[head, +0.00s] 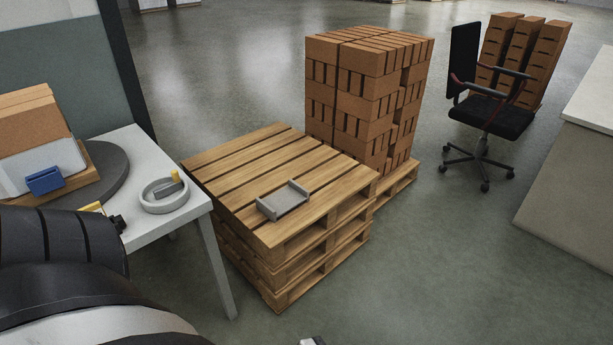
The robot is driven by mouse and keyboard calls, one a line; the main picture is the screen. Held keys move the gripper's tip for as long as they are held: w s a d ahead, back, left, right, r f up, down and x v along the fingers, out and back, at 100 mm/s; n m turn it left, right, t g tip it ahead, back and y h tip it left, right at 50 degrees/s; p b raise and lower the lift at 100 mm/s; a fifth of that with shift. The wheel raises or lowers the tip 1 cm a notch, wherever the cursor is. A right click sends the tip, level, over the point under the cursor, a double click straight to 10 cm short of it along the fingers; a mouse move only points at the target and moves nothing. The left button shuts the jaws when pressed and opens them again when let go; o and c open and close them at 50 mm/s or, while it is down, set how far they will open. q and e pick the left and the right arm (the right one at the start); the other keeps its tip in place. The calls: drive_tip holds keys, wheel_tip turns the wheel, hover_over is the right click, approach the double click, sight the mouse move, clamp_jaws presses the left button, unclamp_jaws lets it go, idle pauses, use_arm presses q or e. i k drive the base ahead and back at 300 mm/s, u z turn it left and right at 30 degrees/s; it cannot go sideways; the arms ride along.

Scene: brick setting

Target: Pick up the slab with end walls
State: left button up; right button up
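The slab with end walls (284,201) is a small grey flat piece with a raised wall at each of two opposite ends. It lies flat, walls up, near the front edge of the top pallet (236,158) in a stack of wooden pallets. Nothing touches it from above. A dark arm link of mine fills the lower left corner, over the near part of the white table. No gripper fingers can be made out. A small pale and dark part shows at the bottom edge, too cut off to identify.
The white table (157,225) at left bears a round grey dish (163,197), a blue block (45,180) and bricks. Stacked bricks (345,95) on a pallet stand behind the pallet stack. An office chair (485,105) is at right. The floor at front right is clear.

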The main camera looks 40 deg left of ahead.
sight(280, 202)
drive_tip(key=i, duration=2.5)
drive_tip(key=u, duration=1.6)
